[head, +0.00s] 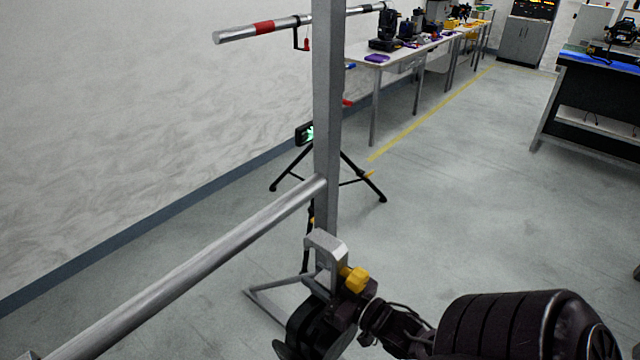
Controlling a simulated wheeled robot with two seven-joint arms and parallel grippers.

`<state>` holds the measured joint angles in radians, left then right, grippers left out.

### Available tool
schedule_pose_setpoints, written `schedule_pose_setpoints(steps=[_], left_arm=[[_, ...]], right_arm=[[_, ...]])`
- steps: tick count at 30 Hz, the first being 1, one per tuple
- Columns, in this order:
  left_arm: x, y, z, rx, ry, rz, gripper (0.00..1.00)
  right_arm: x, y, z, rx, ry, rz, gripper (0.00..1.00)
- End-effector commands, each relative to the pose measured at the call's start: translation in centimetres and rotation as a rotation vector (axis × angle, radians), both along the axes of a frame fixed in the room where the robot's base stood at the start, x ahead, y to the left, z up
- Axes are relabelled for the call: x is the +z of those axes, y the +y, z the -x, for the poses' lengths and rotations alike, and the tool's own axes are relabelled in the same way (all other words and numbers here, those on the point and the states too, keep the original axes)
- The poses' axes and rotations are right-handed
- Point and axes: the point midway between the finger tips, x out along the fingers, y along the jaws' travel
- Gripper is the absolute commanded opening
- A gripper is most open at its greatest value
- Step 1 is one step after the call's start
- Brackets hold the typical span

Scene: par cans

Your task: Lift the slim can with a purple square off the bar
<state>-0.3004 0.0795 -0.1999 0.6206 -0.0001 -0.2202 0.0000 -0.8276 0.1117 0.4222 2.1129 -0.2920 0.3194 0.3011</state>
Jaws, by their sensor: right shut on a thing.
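My right gripper (352,302) comes in from the lower right and is shut on a dark lamp can (308,328) close to its grey hook clamp (325,247) and yellow knob (355,280). The can is partly cut off by the bottom edge and partly hidden by the gripper. No purple square shows on it from here. The silver bar (200,270) runs from the lower left up to the grey upright post (328,110). In the picture the hook clamp is apart from the bar, below and right of its post end. My left gripper is not in view.
Another bar with a red band (264,28) is higher up behind the post. A black tripod stand (345,160) is on the floor beyond. Long tables (400,55) with gear stand at the back, and a dark workbench (600,100) at right. The floor between is clear.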

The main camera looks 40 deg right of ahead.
Motion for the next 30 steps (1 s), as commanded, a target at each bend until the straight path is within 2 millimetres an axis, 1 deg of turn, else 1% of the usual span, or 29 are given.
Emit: schedule_pose_setpoints(steps=[1, 7, 17, 20, 30], left_arm=[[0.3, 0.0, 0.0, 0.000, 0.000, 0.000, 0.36], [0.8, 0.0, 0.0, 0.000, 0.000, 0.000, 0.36], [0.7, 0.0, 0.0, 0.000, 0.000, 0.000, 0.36], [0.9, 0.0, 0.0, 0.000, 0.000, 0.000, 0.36], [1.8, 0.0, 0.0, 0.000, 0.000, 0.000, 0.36]], right_arm=[[0.6, 0.0, -0.1, 0.001, -0.012, 0.002, 0.00], [0.7, 0.0, -0.2, 0.002, -0.013, 0.002, 0.00], [0.5, 0.0, -0.1, 0.001, -0.012, 0.003, 0.00], [0.5, 0.0, 0.1, 0.001, -0.010, 0.002, 0.00], [0.6, -0.2, 2.0, 0.001, -0.010, 0.003, 0.00]])
